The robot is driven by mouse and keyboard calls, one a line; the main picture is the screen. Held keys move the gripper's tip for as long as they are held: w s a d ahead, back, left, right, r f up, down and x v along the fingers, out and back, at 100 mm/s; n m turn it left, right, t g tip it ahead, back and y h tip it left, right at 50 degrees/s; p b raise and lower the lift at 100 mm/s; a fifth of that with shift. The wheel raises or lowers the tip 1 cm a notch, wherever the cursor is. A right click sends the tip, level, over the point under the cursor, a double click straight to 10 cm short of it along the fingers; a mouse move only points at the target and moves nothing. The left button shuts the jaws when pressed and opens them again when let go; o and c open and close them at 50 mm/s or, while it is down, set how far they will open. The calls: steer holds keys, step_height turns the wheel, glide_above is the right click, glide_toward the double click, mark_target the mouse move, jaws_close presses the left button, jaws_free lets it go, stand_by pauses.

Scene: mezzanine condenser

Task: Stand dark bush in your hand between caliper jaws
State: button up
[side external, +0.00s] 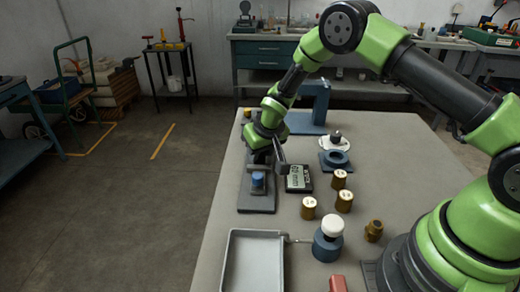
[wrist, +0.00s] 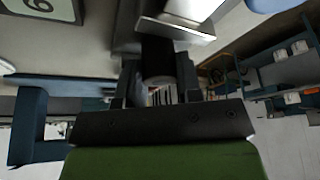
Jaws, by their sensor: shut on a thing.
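The dark bush (wrist: 158,58) is in my gripper (wrist: 160,90), between the two fingers in the wrist view. A bright metal jaw piece (wrist: 178,30) is close beyond the bush; I cannot tell whether they touch. In the side external view my gripper (side external: 266,152) is low over the caliper stand, and the bush is hidden or too small to make out there. The caliper stand has a dark grey base (side external: 257,201) with a blue round part (side external: 258,180) near its front end. A digital display (side external: 299,178) stands to its right.
Several brass pieces (side external: 309,208) stand right of the stand. A blue ring block (side external: 334,160) and a white dish (side external: 336,143) are farther back, near a blue frame (side external: 316,105). A grey tray (side external: 252,262) and a white-topped blue pot (side external: 328,243) are in front.

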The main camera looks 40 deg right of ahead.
steer(key=o, duration=0.7)
steer(key=shift+f, duration=0.1)
steer(key=shift+c, duration=0.2)
steer(key=shift+s+r, duration=0.1)
steer(key=shift+r, duration=0.45)
steer(key=d+v, duration=0.1)
steer(key=v, duration=1.9)
steer(key=s+a+r+m+t+y, duration=0.1)
steer(key=s+r, duration=0.3)
steer(key=s, duration=0.6)
steer(key=s+a+r+t+y, duration=0.1)
steer(key=s+r, duration=0.4)
steer(key=s, duration=0.6)
steer(key=shift+a+m+t+y, duration=0.3)
steer(key=shift+a+m+y, duration=0.1)
steer(key=shift+a, duration=0.2)
